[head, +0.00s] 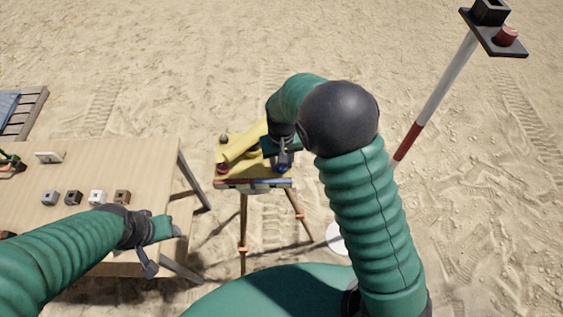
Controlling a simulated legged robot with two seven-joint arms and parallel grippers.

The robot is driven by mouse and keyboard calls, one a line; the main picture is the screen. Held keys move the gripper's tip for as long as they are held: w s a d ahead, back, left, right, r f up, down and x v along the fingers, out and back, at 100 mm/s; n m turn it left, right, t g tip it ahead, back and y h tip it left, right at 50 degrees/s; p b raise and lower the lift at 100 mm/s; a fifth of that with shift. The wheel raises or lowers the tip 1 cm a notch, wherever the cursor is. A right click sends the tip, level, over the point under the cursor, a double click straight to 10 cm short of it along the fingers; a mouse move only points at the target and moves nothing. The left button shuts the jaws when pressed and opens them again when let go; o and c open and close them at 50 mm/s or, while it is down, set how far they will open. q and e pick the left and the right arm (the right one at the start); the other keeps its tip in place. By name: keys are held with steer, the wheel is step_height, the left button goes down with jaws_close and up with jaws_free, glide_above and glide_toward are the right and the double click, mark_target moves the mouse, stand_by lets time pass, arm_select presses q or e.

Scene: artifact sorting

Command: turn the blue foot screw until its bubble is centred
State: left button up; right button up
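A yellow levelling instrument (240,147) stands on a tripod (243,222) in the middle of the head view. A red foot screw (222,169) shows at its left front corner. A blue part (281,167), apparently the blue foot screw, shows at the right front, mostly hidden by my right gripper (282,158). The gripper is at this blue part, pointing down; I cannot tell whether its fingers are closed on it. A red and blue strip runs along the front edge, but the bubble is too small to make out. My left gripper (160,243) is over the wooden table's right edge.
The wooden table (120,165) at left carries several small blocks (73,198) and a pale block (50,157). A red and white pole (437,95) with a dark top plate stands at right. A white disc (336,238) lies near the tripod. Open sand lies behind.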

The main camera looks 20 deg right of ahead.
steer(key=o, duration=0.3)
steer(key=shift+s, duration=0.1)
steer(key=shift+r, duration=0.25)
step_height(320, 180, up, 16)
steer(key=b, duration=0.3)
steer(key=shift+r, duration=0.1)
steer(key=t+b, duration=0.1)
steer(key=b, duration=0.6)
glide_toward(281, 165)
steer(key=s+d+f, duration=0.4)
steer(key=s+f, duration=0.2)
steer(key=shift+t, duration=0.8)
steer(key=s+f+b, duration=0.1)
steer(key=s+f, duration=0.4)
steer(key=s+d+f+b, duration=0.1)
steer(key=s+f, duration=0.2)
steer(key=shift+d+f+b, duration=0.1)
steer(key=shift+b, duration=0.25)
